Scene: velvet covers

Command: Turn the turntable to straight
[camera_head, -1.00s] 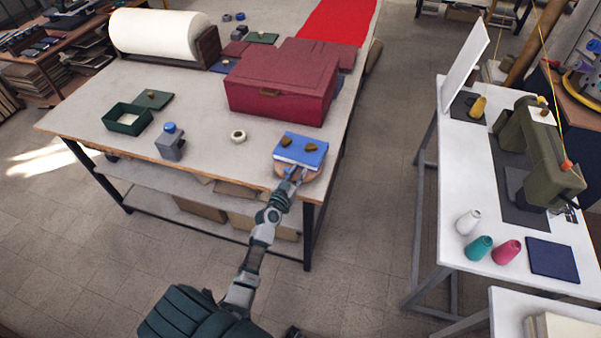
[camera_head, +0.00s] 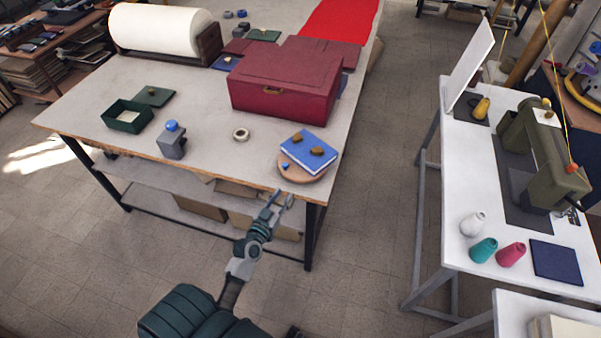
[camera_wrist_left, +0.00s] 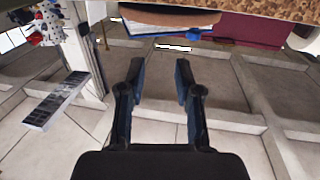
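The turntable (camera_head: 301,177) is a round wooden disc at the front right corner of the big worktable. A blue book or box (camera_head: 296,158) with two small brown objects on top lies on it, turned at an angle to the table's front edge. A small blue knob (camera_head: 284,166) shows at the turntable's left rim. My left gripper (camera_head: 279,197) is just off the table's front edge, apart from the turntable. In the left wrist view the gripper (camera_wrist_left: 157,68) has its fingers spread and empty, with the turntable (camera_wrist_left: 172,15) above them. My right gripper is out of view.
A dark red box (camera_head: 284,92) stands behind the turntable. A tape roll (camera_head: 241,134), a grey block with a blue top (camera_head: 172,141) and a green tray (camera_head: 128,116) sit to the left. A white sewing table (camera_head: 455,250) stands right, across an open aisle.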

